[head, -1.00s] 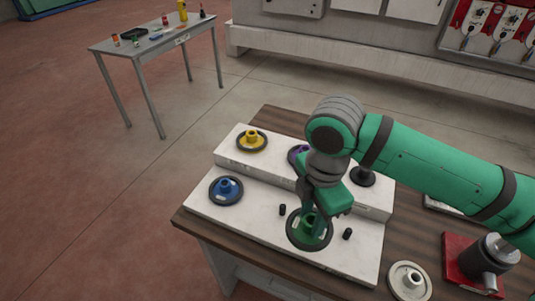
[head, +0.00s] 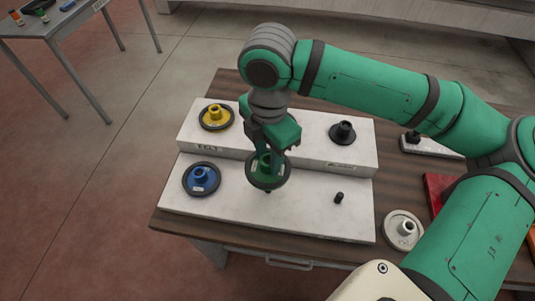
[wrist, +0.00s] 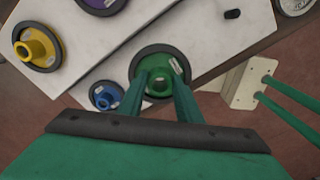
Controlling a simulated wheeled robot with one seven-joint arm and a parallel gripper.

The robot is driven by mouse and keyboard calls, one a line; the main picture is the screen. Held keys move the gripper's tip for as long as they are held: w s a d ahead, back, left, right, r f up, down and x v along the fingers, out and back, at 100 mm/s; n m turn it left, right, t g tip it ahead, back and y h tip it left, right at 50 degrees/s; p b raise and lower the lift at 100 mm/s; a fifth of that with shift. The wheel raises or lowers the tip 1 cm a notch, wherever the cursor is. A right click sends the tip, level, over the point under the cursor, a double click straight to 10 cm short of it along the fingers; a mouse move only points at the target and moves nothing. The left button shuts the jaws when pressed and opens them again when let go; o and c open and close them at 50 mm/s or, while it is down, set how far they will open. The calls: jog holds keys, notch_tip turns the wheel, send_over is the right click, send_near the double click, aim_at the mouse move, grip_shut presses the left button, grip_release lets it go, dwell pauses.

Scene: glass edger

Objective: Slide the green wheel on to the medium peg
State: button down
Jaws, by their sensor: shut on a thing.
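My gripper (head: 265,153) is shut on the green wheel (head: 267,181), a disc with a dark rim and a raised hub. The fingers hold the hub, as the wrist view also shows with the green wheel (wrist: 160,70). The wheel appears raised above the lower step of the white stand (head: 300,213). Another bare black peg (head: 339,197) stands to the right. I cannot tell by label which peg is medium.
The blue wheel (head: 202,179) is on the lower step at left. A purple wheel (wrist: 102,3) shows in the wrist view. A pale wheel (head: 392,226) lies on the wooden table, right.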

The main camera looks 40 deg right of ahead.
jog(key=shift+f, duration=3.05)
jog(key=shift+f, duration=0.7)
jog(key=shift+s+f, duration=0.1)
jog(key=shift+f, duration=0.15)
jog(key=shift+f, duration=1.45)
jog(key=c, duration=1.2)
grip_release()
notch_tip(320, 180, up, 11)
jog(key=shift+f, duration=0.15)
